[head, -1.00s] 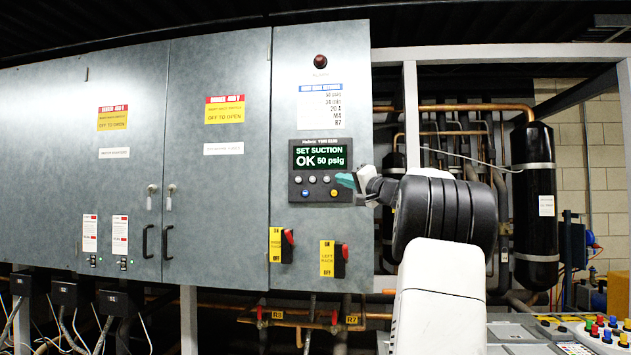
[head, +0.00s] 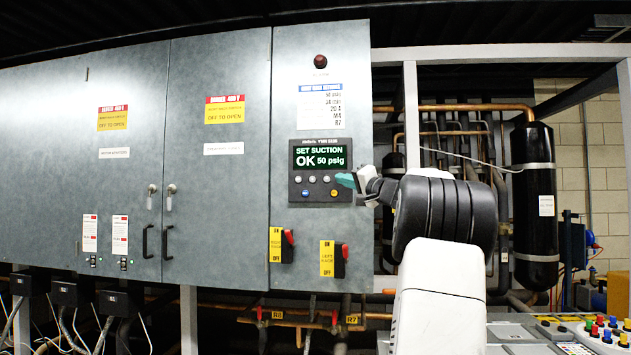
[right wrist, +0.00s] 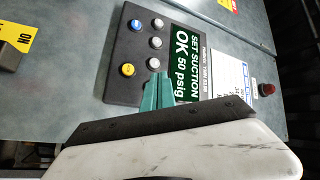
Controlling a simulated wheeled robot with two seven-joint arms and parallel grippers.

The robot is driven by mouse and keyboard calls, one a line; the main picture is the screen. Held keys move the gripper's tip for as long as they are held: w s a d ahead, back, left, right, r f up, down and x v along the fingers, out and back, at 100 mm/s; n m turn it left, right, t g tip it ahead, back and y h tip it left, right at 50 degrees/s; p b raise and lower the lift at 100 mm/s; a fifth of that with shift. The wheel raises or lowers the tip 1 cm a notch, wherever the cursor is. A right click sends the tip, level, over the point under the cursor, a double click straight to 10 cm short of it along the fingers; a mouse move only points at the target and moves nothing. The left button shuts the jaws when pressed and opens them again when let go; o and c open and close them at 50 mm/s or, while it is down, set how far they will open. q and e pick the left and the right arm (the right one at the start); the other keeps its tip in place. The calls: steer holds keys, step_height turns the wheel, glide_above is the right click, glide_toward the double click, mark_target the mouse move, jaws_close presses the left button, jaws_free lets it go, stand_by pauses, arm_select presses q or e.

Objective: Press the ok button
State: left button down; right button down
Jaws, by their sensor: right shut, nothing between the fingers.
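The dark control panel (head: 293,166) is on the right-hand cabinet door; its green screen (head: 321,156) reads "SET SUCTION OK 50 psig". Below the screen are a row of grey buttons (head: 312,180), a blue button (head: 305,193) and a yellow button (head: 333,193). The right wrist view shows the yellow button (right wrist: 128,69) and the nearest grey button (right wrist: 153,63) by the fingertips. Button labels are too small to read. My right gripper (head: 346,181) is shut and empty, its teal fingertips (right wrist: 157,92) at the panel's right side. Contact cannot be told. My left gripper is out of view.
Two red-handled switches (head: 288,237) (head: 344,252) with yellow plates stick out below the panel. A red lamp (head: 320,61) and a white label sheet (head: 321,106) are above it. A grey frame post (head: 411,110) and pipes stand right of the cabinet.

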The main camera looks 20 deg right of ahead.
steer(key=shift+w, duration=0.1)
steer(key=shift+w+d, duration=0.2)
steer(key=shift+w, duration=0.05)
steer(key=shift+w+d, duration=0.2)
steer(key=shift+w, duration=0.15)
stand_by(0.7)
steer(key=shift+s, duration=0.1)
steer(key=shift+s+a, duration=0.4)
steer(key=shift+s, duration=0.2)
steer(key=shift+s, duration=0.1)
steer(key=shift+s+a, duration=0.45)
steer(key=shift+s, duration=0.25)
steer(key=shift+s+a, duration=0.4)
steer(key=shift+s, duration=0.25)
steer(key=shift+s+a, duration=0.45)
steer(key=shift+s, duration=0.25)
